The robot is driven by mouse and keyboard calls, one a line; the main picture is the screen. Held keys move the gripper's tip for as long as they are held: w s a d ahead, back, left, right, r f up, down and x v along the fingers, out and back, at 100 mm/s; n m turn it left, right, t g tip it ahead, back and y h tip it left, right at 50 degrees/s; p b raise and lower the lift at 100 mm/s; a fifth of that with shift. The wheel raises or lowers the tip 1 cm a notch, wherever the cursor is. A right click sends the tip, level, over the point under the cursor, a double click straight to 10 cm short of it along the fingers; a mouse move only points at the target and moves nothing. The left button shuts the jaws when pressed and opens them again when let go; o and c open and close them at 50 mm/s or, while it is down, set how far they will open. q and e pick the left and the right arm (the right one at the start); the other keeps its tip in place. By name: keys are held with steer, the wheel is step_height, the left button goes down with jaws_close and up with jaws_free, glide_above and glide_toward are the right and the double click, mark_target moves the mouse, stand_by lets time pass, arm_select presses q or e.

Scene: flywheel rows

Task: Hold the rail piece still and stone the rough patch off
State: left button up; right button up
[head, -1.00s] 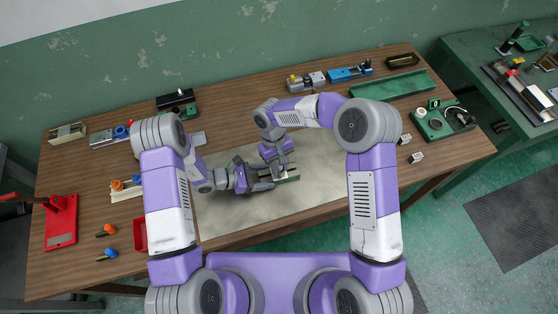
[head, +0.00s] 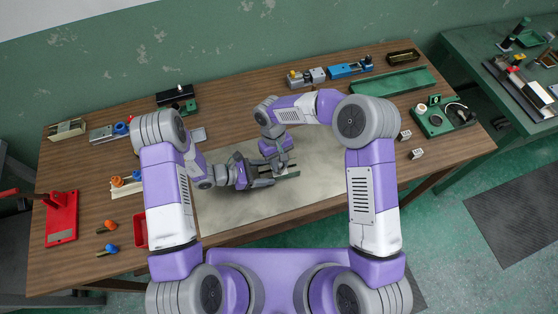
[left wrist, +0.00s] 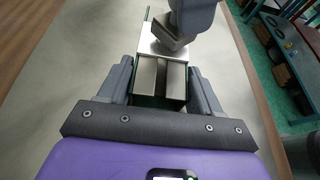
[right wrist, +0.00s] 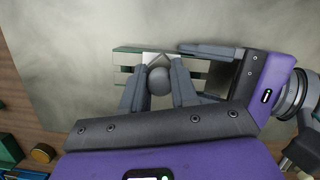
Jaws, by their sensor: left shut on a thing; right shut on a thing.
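The rail piece (left wrist: 147,84) is a bright metal block with lengthwise grooves and green at its edges. It lies on the pale mat; its green strips show in the right wrist view (right wrist: 127,70). My left gripper (left wrist: 163,75) is shut on it, one finger along each side. In the head view it comes from the left (head: 262,182). My right gripper (right wrist: 158,76) is above the rail and shut on a tool with a round grey knob (right wrist: 158,81). The tool's working face and the rough patch are hidden or too small to tell.
The mat (head: 325,190) is clear right of the grippers. A red tray (head: 140,232) is by the left elbow, and a red press (head: 62,225) stands far left. A long green tray (head: 392,82) and a green fixture board (head: 443,117) are at back right.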

steer(key=shift+f, duration=0.4)
steer(key=shift+w, duration=0.15)
